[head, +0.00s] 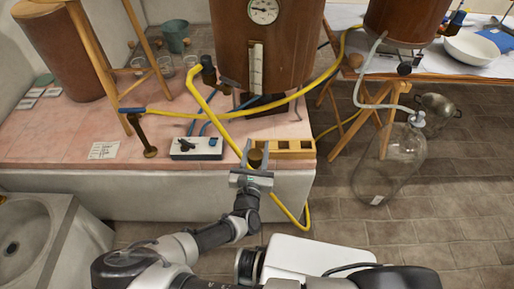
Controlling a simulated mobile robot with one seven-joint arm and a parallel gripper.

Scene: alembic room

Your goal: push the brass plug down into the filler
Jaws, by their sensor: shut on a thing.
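My gripper (255,156) is at the front edge of the pink tiled top, at the left end of a yellow wooden block with openings. It is shut on a small brownish thing (257,160) between its fingers, which looks like the brass plug. The fingers hide part of it. I cannot pick out the filler for certain. A dark upright fitting (208,68) stands at the left side of the large copper-brown vessel (295,50), away from my gripper.
The yellow wooden block (290,148) lies right of my gripper. A white box with dark knobs (196,148) and a dark post with a brassy foot (150,152) stand left. Yellow hoses (212,96) cross the tiled top (60,135). A glass bottle (390,165) stands on the floor at right.

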